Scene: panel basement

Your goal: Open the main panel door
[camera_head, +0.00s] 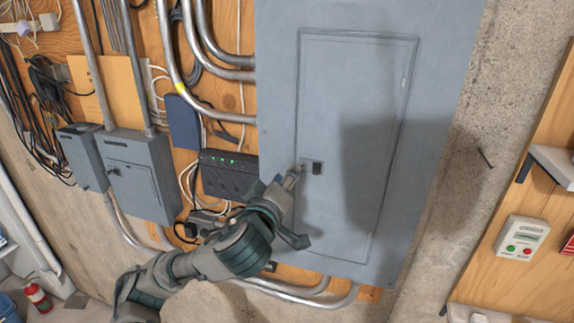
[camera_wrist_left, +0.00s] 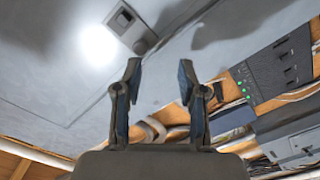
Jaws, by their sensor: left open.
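The main panel is a large grey metal box on the wall, with a rectangular door (camera_head: 345,215) that sits closed in its frame. A small dark latch (camera_head: 317,168) is on the door's left edge; it also shows in the left wrist view (camera_wrist_left: 124,18), at the upper left. My left gripper (camera_head: 298,205) is open and empty, just left of and below the latch in the head view. In the left wrist view the two fingers (camera_wrist_left: 161,85) are apart with nothing between them. I cannot tell whether a finger touches the panel. My right gripper is not in view.
A black box with green lights (camera_head: 228,175) is left of the panel, close to my left gripper. Grey boxes (camera_head: 142,178), conduits and cables fill the wall further left. A control box with red and green buttons (camera_head: 522,238) is at the right.

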